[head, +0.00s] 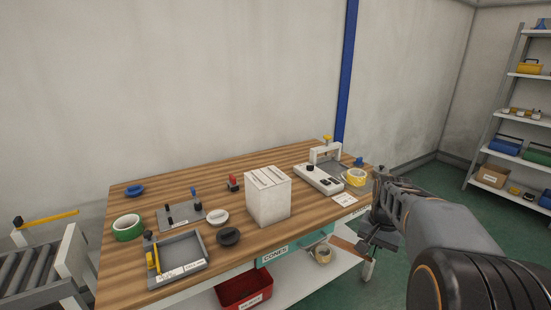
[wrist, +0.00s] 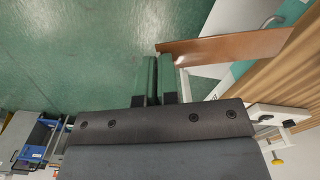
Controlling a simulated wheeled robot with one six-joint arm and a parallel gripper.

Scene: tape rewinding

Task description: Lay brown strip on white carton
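The white carton (head: 266,203) stands upright on the wooden table, right of its middle, with slotted lines on its top. My gripper (head: 374,245) is beyond the table's right front corner, to the right of the carton and apart from it. In the wrist view its two green-padded fingers (wrist: 157,62) are close together. The brown strip (wrist: 225,46) extends rightward from the fingertips, and its near end appears pinched there. The strip also shows in the head view (head: 346,244), beside the table's front edge. The exact grip contact is partly hidden.
Left of the carton are a green tape roll (head: 128,228), a grey tray (head: 178,261) and a dark round piece (head: 228,237). A white device (head: 318,179) and a yellow tape roll (head: 354,177) are to its right. A red bin (head: 243,289) is below.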

